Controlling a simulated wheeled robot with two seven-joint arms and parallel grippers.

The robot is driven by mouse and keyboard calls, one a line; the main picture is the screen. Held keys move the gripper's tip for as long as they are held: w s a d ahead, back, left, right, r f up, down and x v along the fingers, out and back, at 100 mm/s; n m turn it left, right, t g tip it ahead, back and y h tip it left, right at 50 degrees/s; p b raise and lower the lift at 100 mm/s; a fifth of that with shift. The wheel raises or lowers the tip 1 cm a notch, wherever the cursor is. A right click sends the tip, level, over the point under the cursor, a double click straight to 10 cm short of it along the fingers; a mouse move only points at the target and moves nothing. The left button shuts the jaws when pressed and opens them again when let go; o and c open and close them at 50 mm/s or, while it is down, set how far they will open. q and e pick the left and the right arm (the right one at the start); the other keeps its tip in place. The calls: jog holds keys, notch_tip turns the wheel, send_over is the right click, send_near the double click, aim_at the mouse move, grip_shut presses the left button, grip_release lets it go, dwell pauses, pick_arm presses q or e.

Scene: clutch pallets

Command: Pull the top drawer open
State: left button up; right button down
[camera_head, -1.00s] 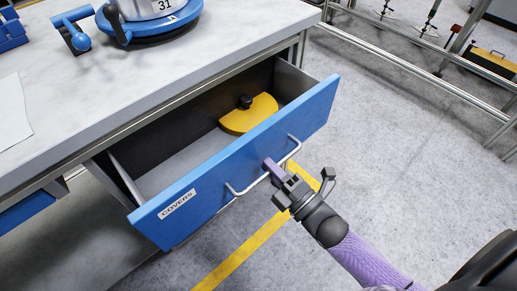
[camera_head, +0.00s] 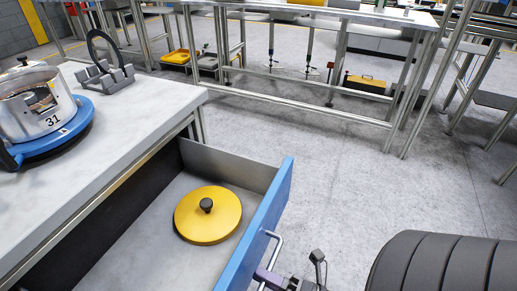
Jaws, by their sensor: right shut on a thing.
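The top drawer is pulled well out from under the grey worktop; its blue front (camera_head: 262,232) shows at the lower middle. A round yellow cover with a black knob (camera_head: 208,212) lies flat inside it. The silver handle (camera_head: 271,252) is on the outer side of the front and is partly cut off by the bottom edge. My right gripper (camera_head: 268,277) is shut on the handle at the bottom edge, mostly out of the picture. My left gripper is not in view.
On the worktop (camera_head: 150,100), a metal pot marked 31 (camera_head: 35,105) sits on a blue base, with a grey rack (camera_head: 105,77) behind. A metal-framed bench (camera_head: 300,102) stands further back.

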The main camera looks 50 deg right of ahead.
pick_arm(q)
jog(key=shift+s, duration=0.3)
pick_arm(e)
jog(key=c, duration=0.7)
grip_release()
jog(key=shift+s+f, duration=0.1)
jog(key=shift+s, duration=0.15)
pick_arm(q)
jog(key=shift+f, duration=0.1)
pick_arm(e)
jog(key=v, duration=0.9)
jog(key=shift+s, duration=0.2)
